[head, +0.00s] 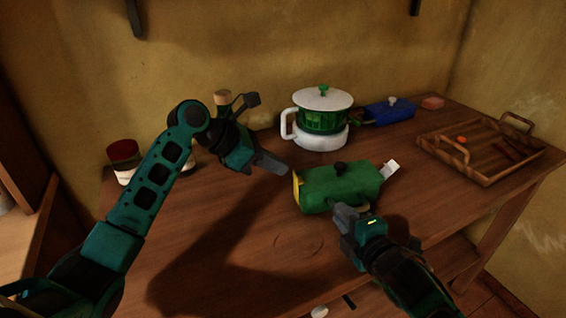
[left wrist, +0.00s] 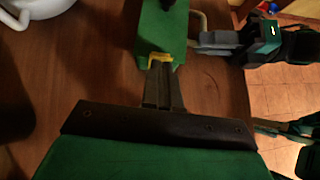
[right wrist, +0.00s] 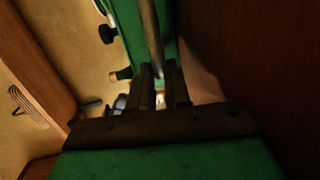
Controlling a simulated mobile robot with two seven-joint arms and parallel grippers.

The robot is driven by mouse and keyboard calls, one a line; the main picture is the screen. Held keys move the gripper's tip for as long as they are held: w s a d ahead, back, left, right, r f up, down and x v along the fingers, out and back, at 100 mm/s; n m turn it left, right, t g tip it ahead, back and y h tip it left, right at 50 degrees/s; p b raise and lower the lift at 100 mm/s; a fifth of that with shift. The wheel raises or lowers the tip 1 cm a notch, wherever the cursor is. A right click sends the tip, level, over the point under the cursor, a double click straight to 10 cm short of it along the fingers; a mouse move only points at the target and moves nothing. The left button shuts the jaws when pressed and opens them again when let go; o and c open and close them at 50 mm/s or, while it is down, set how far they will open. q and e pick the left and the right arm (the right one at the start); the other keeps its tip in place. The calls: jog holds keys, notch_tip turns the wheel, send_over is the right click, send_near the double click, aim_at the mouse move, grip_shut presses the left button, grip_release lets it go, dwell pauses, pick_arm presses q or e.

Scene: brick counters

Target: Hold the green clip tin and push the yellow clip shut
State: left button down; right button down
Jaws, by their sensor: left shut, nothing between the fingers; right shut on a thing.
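The green clip tin (head: 340,187) lies on the wooden counter with a black knob on top and a white tag at its right end. Its yellow clip (head: 297,190) is on the left end and also shows in the left wrist view (left wrist: 160,57). My left gripper (head: 286,168) is shut and empty, its tips close to the clip; I cannot tell if they touch. My right gripper (head: 345,213) is at the tin's front side, shut on a bar-like handle (right wrist: 151,28) of the tin. The handle is partly hidden by the fingers.
Behind the tin stand a white and green pot (head: 323,121) and a blue tin (head: 389,111). A wooden tray (head: 470,172) with small items is at the right. A red-lidded jar (head: 123,153) stands at the left, behind my left arm. The front middle counter is clear.

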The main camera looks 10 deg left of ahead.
jog(key=shift+f, duration=0.15)
pick_arm(q)
jog(key=a+f+v, duration=0.1)
jog(key=v, duration=1)
notch_tip(320, 180, down, 4)
jog(key=s+a+h, duration=0.2)
jog(key=shift+t, duration=0.4)
jog(key=x, duration=1)
jog(key=shift+w+d, duration=0.5)
jog(key=shift+d, duration=0.3)
jog(key=shift+w+d, duration=0.3)
jog(key=shift+d, duration=0.25)
jog(key=shift+w+d+r, duration=0.1)
jog(key=shift+w+d, duration=0.2)
jog(key=shift+d, duration=0.3)
